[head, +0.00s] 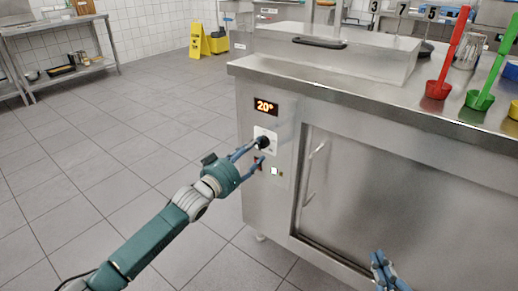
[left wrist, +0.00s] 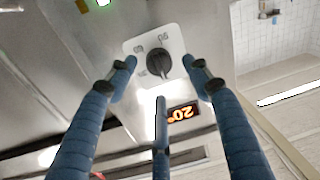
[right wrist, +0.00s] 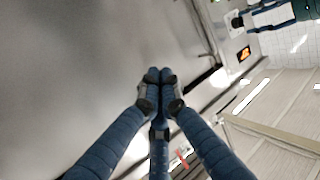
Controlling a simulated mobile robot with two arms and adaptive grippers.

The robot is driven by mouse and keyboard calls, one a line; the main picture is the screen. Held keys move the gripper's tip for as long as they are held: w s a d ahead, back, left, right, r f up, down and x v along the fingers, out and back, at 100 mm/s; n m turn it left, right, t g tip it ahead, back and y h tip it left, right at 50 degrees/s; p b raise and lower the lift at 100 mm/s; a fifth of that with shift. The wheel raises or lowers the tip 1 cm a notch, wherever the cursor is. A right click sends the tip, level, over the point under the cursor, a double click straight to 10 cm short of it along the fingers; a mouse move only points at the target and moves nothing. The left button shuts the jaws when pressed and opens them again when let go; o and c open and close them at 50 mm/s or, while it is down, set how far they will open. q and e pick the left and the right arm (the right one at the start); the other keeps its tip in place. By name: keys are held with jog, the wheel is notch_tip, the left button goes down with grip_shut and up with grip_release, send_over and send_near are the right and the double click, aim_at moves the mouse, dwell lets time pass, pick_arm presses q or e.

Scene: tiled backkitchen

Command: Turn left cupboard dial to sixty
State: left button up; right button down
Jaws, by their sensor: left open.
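The cupboard dial (head: 263,142) is a black knob on a white plate on the steel cupboard's left panel. It also shows in the left wrist view (left wrist: 158,63), with printed numbers around it too small to read surely. The display (head: 265,107) above it reads 20°. My left gripper (head: 259,155) is open at the dial. In the left wrist view, its two upper fingers stand either side of the knob, and the third is below the plate in the picture. I cannot tell whether any finger touches it. My right gripper (head: 378,258) is shut and empty before the cupboard door.
Below the dial are a red switch and a lit green one.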

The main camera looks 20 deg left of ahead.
aim_at(259, 145)
pick_arm(q)
jog(key=b+x, duration=0.1)
jog(key=x, duration=0.2)
jog(key=shift+w+d, duration=0.1)
jog(key=shift+w, duration=0.3)
pick_arm(e)
notch_tip(259, 145, up, 7)
jog(key=a+t+y, duration=0.1)
jog(key=t, duration=0.2)
jog(key=shift+w+f, duration=0.15)
jog(key=shift+w, duration=0.25)
pick_arm(q)
jog(key=c, duration=1.2)
